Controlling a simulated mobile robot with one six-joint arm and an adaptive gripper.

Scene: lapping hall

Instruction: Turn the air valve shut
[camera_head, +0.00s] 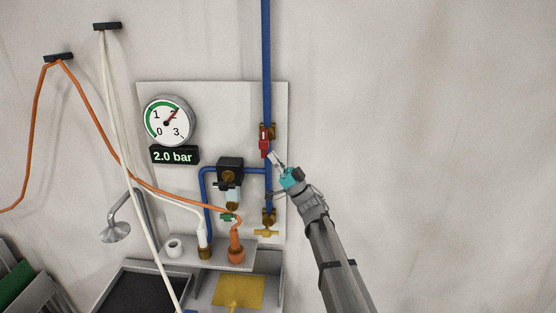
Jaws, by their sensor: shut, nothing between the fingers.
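The air valve has a red lever handle (264,141) and sits on the vertical blue pipe (267,60) at the right side of the wall panel. The handle lies along the pipe, pointing down from the brass body (271,130). My gripper (273,156) is shut and empty. In the picture its tip is just below and right of the red handle. I cannot tell whether it touches the handle. A pressure gauge (168,121) has its red needle near 2, and the display (174,155) below it reads 2.0 bar.
A black regulator (230,169) and a brass tap with a yellow handle (266,233) sit lower on the panel. Orange (105,137) and white (118,130) hoses hang at the left. A shelf (215,252) and trays stand below. The wall at right is bare.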

